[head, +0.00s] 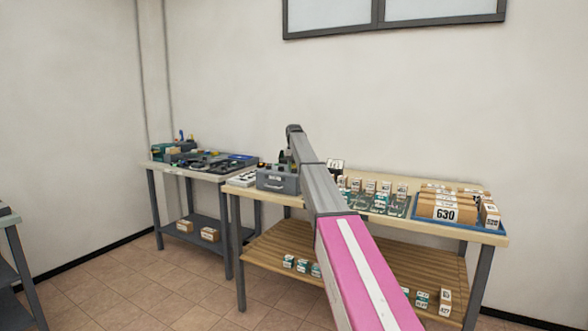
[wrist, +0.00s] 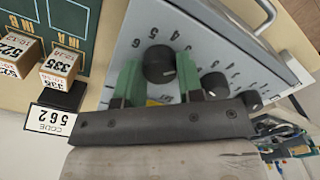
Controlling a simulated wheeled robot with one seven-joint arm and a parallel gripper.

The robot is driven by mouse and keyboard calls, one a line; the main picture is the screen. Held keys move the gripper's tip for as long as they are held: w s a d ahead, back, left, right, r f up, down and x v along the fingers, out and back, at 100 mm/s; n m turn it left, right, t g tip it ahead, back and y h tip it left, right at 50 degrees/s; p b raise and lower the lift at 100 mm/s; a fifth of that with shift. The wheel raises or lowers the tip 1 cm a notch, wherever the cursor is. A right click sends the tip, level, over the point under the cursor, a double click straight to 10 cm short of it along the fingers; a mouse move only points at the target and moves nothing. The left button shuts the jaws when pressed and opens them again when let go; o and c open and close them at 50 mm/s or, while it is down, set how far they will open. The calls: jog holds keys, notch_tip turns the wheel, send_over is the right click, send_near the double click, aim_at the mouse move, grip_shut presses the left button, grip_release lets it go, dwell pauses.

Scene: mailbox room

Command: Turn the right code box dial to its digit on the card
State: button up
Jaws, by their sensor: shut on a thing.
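The code box (wrist: 200,40) is a grey case with a row of black dials on its pale, numbered face. The picture shows it turned over, so its right dial (wrist: 160,63) is the leftmost and nearest one in the wrist view. My gripper (wrist: 157,78) has its green fingers on either side of this dial and is shut on it. The dial's pointer mark is not clear. The middle dial (wrist: 214,84) and the far dial (wrist: 250,100) stand free. The card (wrist: 52,118) reads CODE 562, upside down.
A grey box with a pale handle (head: 277,181) stands at the left end of the wooden table (head: 470,231). Small labelled cartons (wrist: 61,66) lie near the card. A blue tray (head: 481,226) with parcels is at the table's right. A second table (head: 160,167) is farther left.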

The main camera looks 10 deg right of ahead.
jog(key=m, duration=0.4)
jog(key=shift+m, duration=1.9)
jog(key=o, duration=0.9)
jog(key=shift+r, duration=0.1)
